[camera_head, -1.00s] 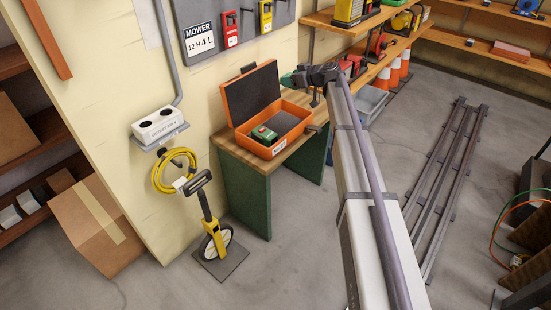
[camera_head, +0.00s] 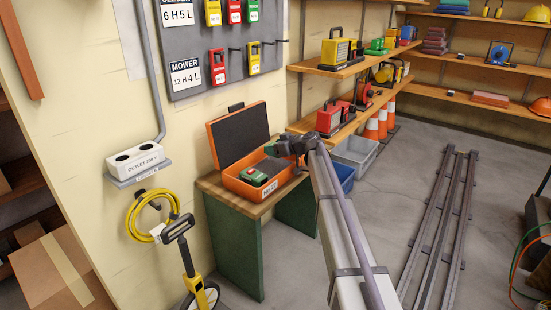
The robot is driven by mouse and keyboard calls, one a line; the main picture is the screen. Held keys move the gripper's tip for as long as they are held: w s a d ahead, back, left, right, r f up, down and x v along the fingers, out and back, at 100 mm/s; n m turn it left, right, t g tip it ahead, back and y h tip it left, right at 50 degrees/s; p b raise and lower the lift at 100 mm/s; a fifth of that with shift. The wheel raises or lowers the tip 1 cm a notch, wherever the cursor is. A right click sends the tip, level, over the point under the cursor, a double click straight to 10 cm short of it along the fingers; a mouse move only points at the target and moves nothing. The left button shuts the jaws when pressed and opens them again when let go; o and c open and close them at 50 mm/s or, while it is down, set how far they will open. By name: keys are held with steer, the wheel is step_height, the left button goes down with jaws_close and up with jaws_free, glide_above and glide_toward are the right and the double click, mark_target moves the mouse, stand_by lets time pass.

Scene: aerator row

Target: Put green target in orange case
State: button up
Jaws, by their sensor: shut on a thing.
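The orange case (camera_head: 228,187) stands open on a small wooden-topped bench, its dark-lined lid raised against the wall. A green and red device (camera_head: 255,176) lies inside the left part of the case. My gripper (camera_head: 279,149) is over the right end of the case, above its rim, at the end of my arm coming from the lower right. It is shut on a small dark green piece, the green target (camera_head: 271,150), which shows just left of the jaws. The jaws and wrist hide most of it and part of the case's right side.
The bench (camera_head: 232,245) has a green leg panel. Shelves with red and yellow tools (camera_head: 338,52) are at the right, with bins (camera_head: 355,152) and orange cones below. A grey key board (camera_head: 222,45) hangs above the case. A yellow measuring wheel (camera_head: 195,285) stands at front left.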

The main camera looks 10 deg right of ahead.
steer(key=shift+f+p, duration=0.2)
steer(key=shift+p, duration=0.1)
steer(key=shift+f+b, duration=0.65)
steer(key=o, duration=1)
steer(key=shift+c, duration=0.2)
steer(key=shift+r, duration=0.15)
steer(key=shift+s+d+r+p, duration=0.1)
steer(key=shift+s+r+p, duration=0.05)
steer(key=shift+r+p, duration=0.35)
steer(key=shift+s+d+r+p, duration=0.1)
steer(key=shift+r+p, duration=0.3)
steer(key=shift+p, duration=0.2)
steer(key=p+v, duration=0.3)
steer(key=v, duration=0.8)
steer(key=shift+f+p, duration=0.15)
steer(key=shift+p, duration=0.2)
steer(key=shift+s, duration=0.1)
